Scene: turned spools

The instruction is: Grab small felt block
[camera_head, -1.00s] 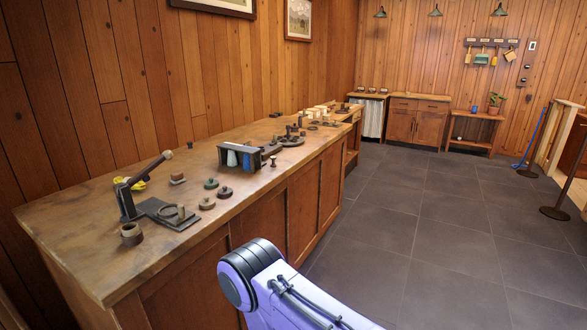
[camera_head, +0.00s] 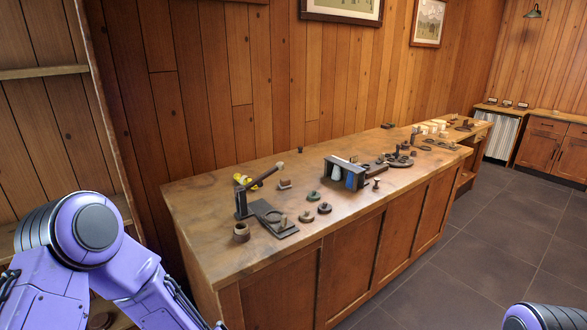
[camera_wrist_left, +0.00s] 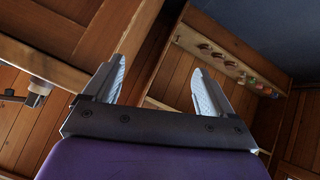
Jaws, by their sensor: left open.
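The long wooden bench (camera_head: 208,207) carries many small items. A small brown block-like piece (camera_head: 285,184) sits on it behind the lever press; it may be the felt block, but it is too small to tell. My left gripper (camera_wrist_left: 157,84) is open and empty in the left wrist view, its two fingers well apart. It is not visible in the head view, where my left arm comes in at the lower left, apart from the bench. My right gripper is out of sight.
The lever press (camera_head: 270,216) stands near the bench's near end, with a brown ring-shaped pot (camera_head: 241,232) beside it. Small round spools (camera_head: 306,216) and a dark rack (camera_head: 345,173) stand farther right. A wooden shelf (camera_head: 45,72) is at left. The floor (camera_head: 480,250) at right is clear.

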